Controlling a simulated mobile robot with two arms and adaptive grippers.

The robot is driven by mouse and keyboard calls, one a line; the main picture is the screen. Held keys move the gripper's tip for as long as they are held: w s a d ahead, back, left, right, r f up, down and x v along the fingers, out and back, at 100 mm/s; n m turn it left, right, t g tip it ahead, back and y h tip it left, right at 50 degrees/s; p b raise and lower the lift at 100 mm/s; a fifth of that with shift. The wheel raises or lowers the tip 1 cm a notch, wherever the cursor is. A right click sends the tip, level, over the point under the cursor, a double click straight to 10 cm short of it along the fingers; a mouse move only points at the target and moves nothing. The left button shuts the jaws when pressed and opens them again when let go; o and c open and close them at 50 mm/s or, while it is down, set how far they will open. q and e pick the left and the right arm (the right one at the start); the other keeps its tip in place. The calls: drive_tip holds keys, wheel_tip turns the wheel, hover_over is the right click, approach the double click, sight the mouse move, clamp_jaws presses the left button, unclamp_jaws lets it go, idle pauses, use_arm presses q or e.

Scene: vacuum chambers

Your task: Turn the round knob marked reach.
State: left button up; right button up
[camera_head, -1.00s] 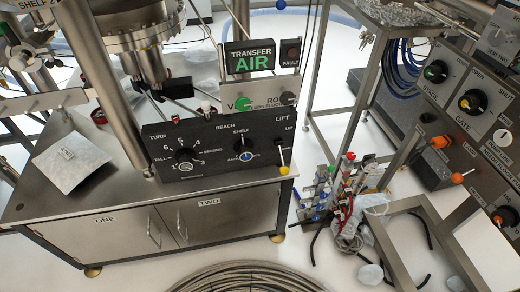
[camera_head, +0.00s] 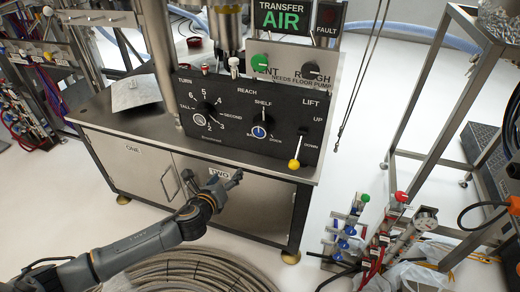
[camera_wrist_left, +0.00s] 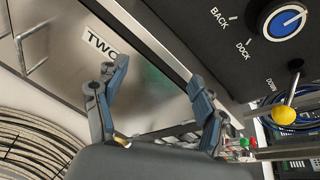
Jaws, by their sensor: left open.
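The reach knob (camera_head: 259,132) is a round black knob with a blue and white face, under the word REACH on the black panel (camera_head: 228,98). SHELF is marked above it, BACK and DOCK below. It also shows at the top right of the left wrist view (camera_wrist_left: 285,21). My left gripper (camera_head: 232,180) is in front of the cabinet door marked TWO, below and left of the knob and apart from it. In the left wrist view its two fingers (camera_wrist_left: 160,80) are spread with nothing between them. My right gripper is in neither view now.
Left of the knob is the TURN dial (camera_head: 202,118); right of it is the LIFT lever with a yellow ball (camera_head: 294,164). Vent and rough knobs (camera_head: 310,70) sit above. Coiled hose (camera_head: 195,270) lies on the floor. The panel's front looks unobstructed.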

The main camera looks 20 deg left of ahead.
sight(258, 133)
use_arm(q)
drive_tip(key=s+d+r+m+t+h+b, duration=0.1)
drive_tip(key=s+d+r+m+t+b, duration=0.15)
drive_tip(key=r+m, duration=0.3)
drive_tip(key=s+d+r+m+t+h+b, duration=0.1)
drive_tip(key=d+r+m+b, duration=0.1)
drive_tip(key=d+r+m, duration=0.3)
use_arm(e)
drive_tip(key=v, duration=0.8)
use_arm(q)
drive_tip(key=shift+n, duration=0.65)
drive_tip(key=w, duration=0.5)
drive_tip(key=w+a+r, duration=0.1)
drive_tip(key=w, duration=0.1)
drive_tip(key=shift+w, duration=0.25)
drive_tip(key=w, duration=0.3)
drive_tip(key=w+b, duration=0.1)
drive_tip(key=w, duration=0.1)
drive_tip(key=shift+w+d, duration=0.25)
drive_tip(key=shift+d, duration=0.1)
drive_tip(key=shift+w+d, duration=0.1)
drive_tip(key=shift+w, duration=0.45)
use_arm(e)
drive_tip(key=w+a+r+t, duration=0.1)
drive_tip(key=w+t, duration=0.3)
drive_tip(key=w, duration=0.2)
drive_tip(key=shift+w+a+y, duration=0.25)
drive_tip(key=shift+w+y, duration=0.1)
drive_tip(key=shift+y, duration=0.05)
